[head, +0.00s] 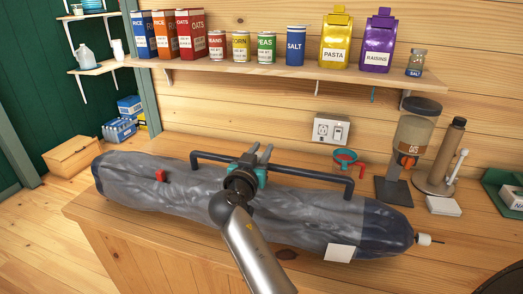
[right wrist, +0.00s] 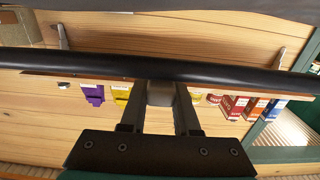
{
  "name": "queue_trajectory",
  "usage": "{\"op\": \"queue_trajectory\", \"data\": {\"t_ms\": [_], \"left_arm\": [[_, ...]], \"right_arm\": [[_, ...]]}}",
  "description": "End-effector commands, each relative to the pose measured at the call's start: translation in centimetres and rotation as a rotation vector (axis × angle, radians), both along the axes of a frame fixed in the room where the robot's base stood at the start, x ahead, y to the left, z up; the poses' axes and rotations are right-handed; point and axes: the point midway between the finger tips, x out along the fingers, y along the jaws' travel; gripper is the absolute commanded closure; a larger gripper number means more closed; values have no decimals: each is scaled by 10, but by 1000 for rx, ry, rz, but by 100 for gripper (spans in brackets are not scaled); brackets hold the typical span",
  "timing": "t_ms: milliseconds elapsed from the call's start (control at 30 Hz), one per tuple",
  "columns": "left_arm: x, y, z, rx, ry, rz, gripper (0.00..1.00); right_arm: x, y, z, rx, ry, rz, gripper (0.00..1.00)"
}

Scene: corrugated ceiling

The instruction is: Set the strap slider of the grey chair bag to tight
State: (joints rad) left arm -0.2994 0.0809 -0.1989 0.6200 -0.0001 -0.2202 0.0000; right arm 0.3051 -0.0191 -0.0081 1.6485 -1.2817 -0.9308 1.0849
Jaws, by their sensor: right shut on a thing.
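The grey chair bag (head: 310,215) lies lengthwise along the wooden counter, with dark ends. A black strap bar (head: 215,158) runs above its far side, fixed near both ends. My right gripper (head: 260,152) is over the middle of the bag, its fingers at the bar. In the right wrist view the black bar (right wrist: 70,64) crosses the picture, and my right gripper (right wrist: 160,93) is shut on a small grey block on it, which looks like the strap slider (right wrist: 160,93). The fingers partly hide this block. My left gripper is not in view.
A red clip (head: 161,175) sits on the bag's left part, and a white tag (head: 339,253) near its right end. A shelf (head: 290,83) with boxes and cans is above. A dispenser (head: 414,135) and bottle (head: 446,150) stand to the right.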

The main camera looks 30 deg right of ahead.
Motion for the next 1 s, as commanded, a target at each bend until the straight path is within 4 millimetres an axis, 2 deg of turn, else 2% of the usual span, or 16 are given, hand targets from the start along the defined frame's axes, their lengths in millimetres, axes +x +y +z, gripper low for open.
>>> {"op": "queue_trajectory", "data": {"t_ms": [767,867,1000], "left_arm": [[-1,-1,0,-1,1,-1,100],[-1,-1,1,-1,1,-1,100],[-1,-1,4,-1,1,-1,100]], "right_arm": [[0,-1,2,-2,-3,0,100],[-4,-5,1,0,-3,-2,100],[-21,-19,1,1,-1,-3,100]]}}
